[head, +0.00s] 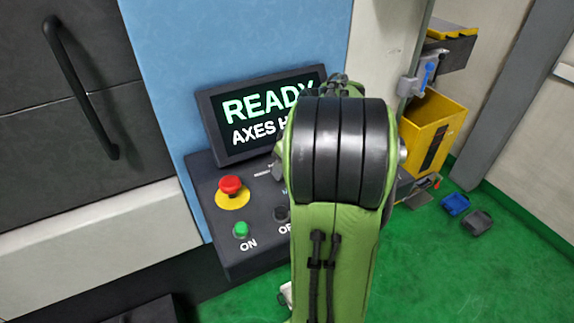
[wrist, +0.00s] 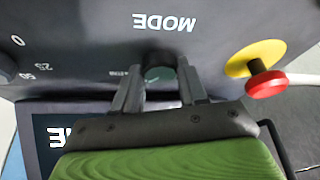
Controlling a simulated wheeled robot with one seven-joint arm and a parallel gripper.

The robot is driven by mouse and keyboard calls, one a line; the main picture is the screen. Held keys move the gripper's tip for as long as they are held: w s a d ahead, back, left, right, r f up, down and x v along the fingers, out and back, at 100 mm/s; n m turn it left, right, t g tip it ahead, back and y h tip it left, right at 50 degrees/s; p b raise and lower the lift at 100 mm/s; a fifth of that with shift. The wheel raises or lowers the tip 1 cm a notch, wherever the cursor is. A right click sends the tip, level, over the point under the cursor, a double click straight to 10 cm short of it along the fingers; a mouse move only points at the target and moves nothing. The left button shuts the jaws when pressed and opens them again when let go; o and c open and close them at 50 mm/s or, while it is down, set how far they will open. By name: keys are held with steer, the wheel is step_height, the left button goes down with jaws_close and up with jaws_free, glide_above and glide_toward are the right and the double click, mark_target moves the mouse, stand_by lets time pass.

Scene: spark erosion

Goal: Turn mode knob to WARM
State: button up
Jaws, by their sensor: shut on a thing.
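The mode knob (wrist: 160,74) shows in the wrist view, below the upside-down word MODE on the dark panel (wrist: 90,35). My gripper (wrist: 157,67) is shut on the knob, with one finger on each side of it. The knob's pointer and most position labels are hidden or too small to read, so I cannot tell its setting. In the head view my green arm hides the knob and my gripper.
A red stop button (head: 230,186) on a yellow disc and a green ON button (head: 240,230) are on the panel's left. A screen (head: 265,112) reading READY stands behind. A yellow bin (head: 433,130) is at the right, with green floor (head: 455,265) in front.

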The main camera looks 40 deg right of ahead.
steer(key=o, duration=1.1)
steer(key=shift+c, duration=0.2)
steer(key=p+v, duration=0.5)
steer(key=v, duration=1)
steer(key=shift+r, duration=0.4)
steer(key=shift+s, duration=0.1)
